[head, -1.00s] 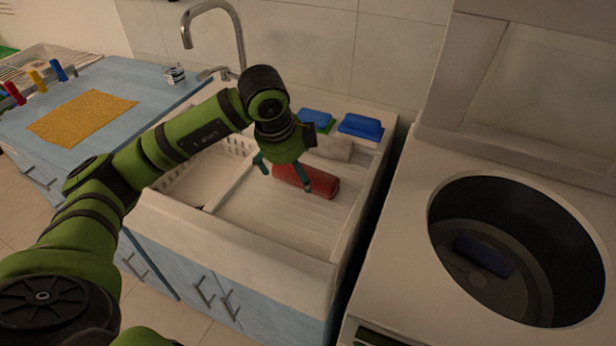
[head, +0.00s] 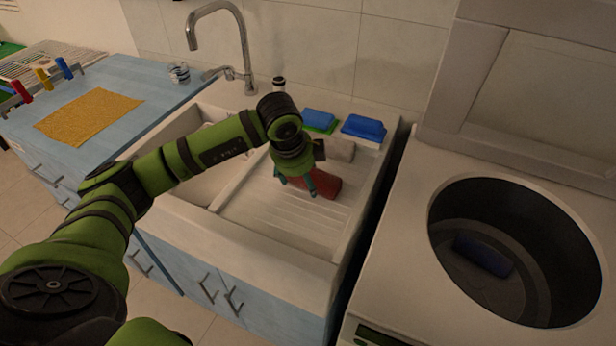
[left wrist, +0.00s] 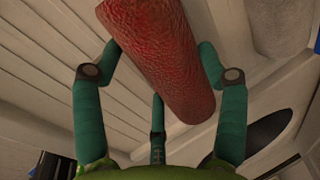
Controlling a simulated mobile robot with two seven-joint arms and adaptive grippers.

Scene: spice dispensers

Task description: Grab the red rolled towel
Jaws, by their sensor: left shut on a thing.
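The red rolled towel (head: 325,184) lies on the ribbed drainboard beside the sink in the head view, partly hidden by my left gripper. My left gripper (head: 297,187) is over it, pointing down, with teal fingers around the roll. In the left wrist view the red roll (left wrist: 165,60) runs across between the fingers of my left gripper (left wrist: 158,80), with fingers on both sides of it. The gripper is shut on the towel. My right gripper is in neither view.
A whitish roll (head: 341,150) lies just behind the red one. Blue items (head: 362,127) sit at the drainboard's back edge. The faucet (head: 246,45) rises behind the sink basin (head: 190,180). An open washer (head: 400,250) holding a dark blue roll (head: 484,254) stands at right.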

